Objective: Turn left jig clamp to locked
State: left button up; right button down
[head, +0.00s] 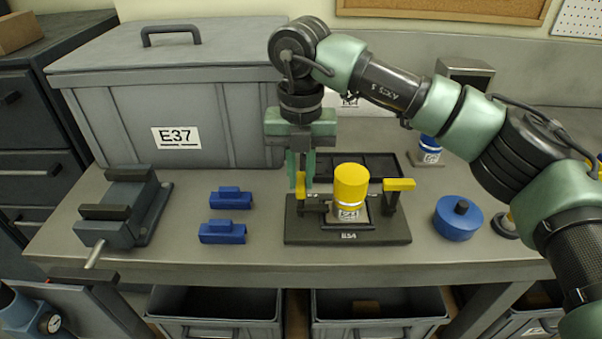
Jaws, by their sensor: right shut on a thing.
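The jig (300,234) is a dark plate on the bench, with a yellow-topped cylinder (351,185) standing upright in its middle. The left jig clamp (301,190) has a yellow handle, partly hidden by the green fingers of my right gripper (302,178). My right gripper points down and is shut on that handle. The right jig clamp (399,184) has a yellow bar on a post, lying crosswise and pointing right, away from the cylinder. The exact angle of the left clamp is hard to tell. My left gripper is not in view.
A grey vise (125,212) and two blue blocks (231,198) lie left of the jig. A blue round part (458,218) sits right of it. A large grey case (180,110) and a dark tray (352,163) stand behind. My right arm spans the right side.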

jog(key=shift+w+r, duration=0.1)
jog(key=shift+r, duration=0.05)
jog(key=c, duration=1.4)
grip_release()
jog(key=shift+o, duration=0.2)
notch_tip(320, 180, up, 8)
jog(key=shift+f+b, duration=0.1)
jog(key=shift+b, duration=0.3)
